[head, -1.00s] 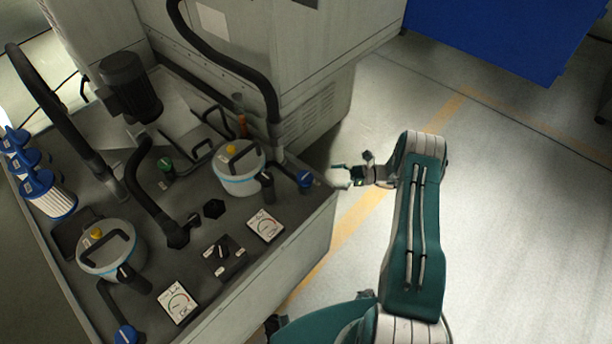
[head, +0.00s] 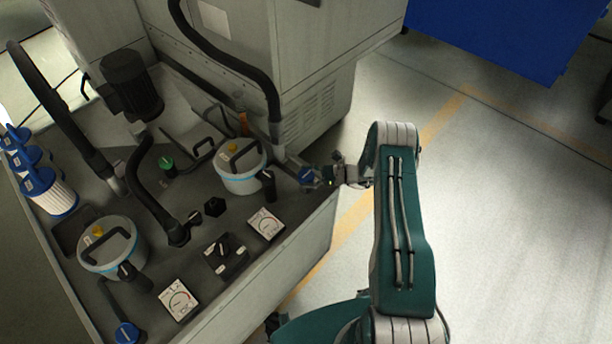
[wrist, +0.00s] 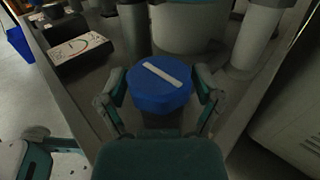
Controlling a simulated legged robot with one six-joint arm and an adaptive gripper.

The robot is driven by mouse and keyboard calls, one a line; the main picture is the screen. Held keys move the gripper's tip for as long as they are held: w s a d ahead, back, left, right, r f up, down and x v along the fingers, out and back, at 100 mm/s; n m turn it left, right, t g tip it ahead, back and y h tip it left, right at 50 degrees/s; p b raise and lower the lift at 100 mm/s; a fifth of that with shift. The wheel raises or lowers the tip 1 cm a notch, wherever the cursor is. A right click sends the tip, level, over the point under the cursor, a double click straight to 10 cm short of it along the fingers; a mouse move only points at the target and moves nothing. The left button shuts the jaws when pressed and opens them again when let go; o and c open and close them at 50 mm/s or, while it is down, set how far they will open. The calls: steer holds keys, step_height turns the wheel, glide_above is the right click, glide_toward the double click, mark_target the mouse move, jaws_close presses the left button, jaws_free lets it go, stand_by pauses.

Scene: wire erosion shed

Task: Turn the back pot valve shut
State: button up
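The back pot (head: 238,168) is a white canister with a blue band, a black handle and a yellow cap. Its valve is a blue knob (head: 306,174) at the bench's right edge, beside the pot. In the wrist view the blue knob (wrist: 158,90) fills the middle, with a white bar running from upper left to lower right across its top. My gripper (head: 322,177) is at the knob. Its two fingers are open, one on each side of the knob, with narrow gaps that seem to remain. The knob's stem is mostly hidden.
The front pot (head: 112,246) has its own blue knob (head: 126,334). A gauge (head: 265,223), a black rotary switch (head: 224,248) and a black hose (head: 272,100) are on the bench. The machine cabinet (head: 318,75) stands behind.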

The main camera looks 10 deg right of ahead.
steer(key=c, duration=0.4)
steer(key=shift+o, duration=0.2)
steer(key=shift+m+t, duration=0.3)
steer(key=shift+t, duration=0.2)
steer(key=m+t+h, duration=0.2)
steer(key=m+t, duration=0.1)
steer(key=t, duration=0.1)
steer(key=m+t+h, duration=0.2)
steer(key=m+t, duration=0.1)
steer(key=t, duration=0.1)
steer(key=shift+h, duration=0.3)
steer(key=m+t+h, duration=0.2)
steer(key=h, duration=0.1)
steer(key=m+t+h, duration=0.2)
steer(key=h, duration=0.1)
steer(key=shift+a+m, duration=0.1)
steer(key=shift+m, duration=0.3)
steer(key=shift+m+t+h, duration=0.6)
steer(key=shift+m+h, duration=0.3)
steer(key=shift+h, duration=0.6)
steer(key=shift+w+h, duration=0.1)
steer(key=shift+h, duration=0.2)
steer(key=o, duration=1)
steer(key=shift+o, duration=0.2)
